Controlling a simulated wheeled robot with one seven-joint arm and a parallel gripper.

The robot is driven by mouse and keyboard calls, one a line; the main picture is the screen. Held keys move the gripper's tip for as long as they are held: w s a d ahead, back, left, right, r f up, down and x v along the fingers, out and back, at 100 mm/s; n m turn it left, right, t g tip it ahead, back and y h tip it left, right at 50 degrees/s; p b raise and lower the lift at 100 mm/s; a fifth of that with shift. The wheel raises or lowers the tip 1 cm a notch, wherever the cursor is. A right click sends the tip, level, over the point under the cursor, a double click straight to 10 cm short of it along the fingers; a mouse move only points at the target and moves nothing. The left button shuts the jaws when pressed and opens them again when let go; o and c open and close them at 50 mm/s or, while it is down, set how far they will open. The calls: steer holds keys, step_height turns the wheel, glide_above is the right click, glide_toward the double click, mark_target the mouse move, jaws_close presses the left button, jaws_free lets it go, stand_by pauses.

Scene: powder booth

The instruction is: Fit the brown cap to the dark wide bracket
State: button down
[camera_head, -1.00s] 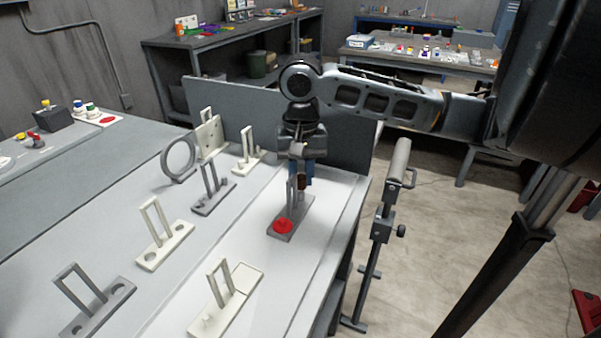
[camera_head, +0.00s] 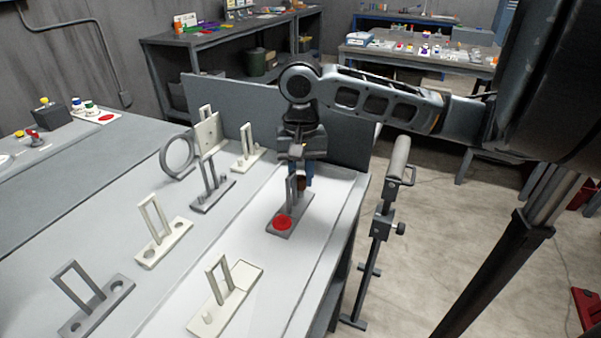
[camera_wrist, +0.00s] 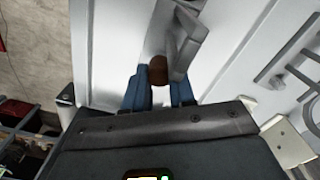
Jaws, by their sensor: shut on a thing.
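My gripper (camera_head: 301,183) is shut on the small brown cap (camera_head: 301,184), which shows between its blue fingers. It points down over the far end of a grey bracket (camera_head: 296,222) with an upright frame and a red disc (camera_head: 282,223) at its near end. In the wrist view, the brown cap (camera_wrist: 158,70) sits between the blue fingertips (camera_wrist: 158,92), close beside the bracket's upright (camera_wrist: 185,50). The cap's underside and the far end of the base are hidden, so I cannot tell if the cap touches the base.
Other brackets stand to the left: a darker grey one (camera_head: 213,193), cream ones (camera_head: 165,243) (camera_head: 226,298) and a grey one with holes (camera_head: 97,306). A grey ring (camera_head: 178,157) stands behind. A grey panel (camera_head: 345,135) edges the table behind my gripper.

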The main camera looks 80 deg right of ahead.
steer(key=shift+f+b, duration=0.8)
steer(key=shift+f, duration=0.45)
stand_by(0.7)
steer(key=c, duration=0.8)
jaws_free()
steer(key=shift+s+f, duration=0.1)
steer(key=shift+f, duration=0.05)
steer(key=shift+c, duration=0.2)
step_height(320, 180, up, 9)
steer(key=shift+f, duration=0.2)
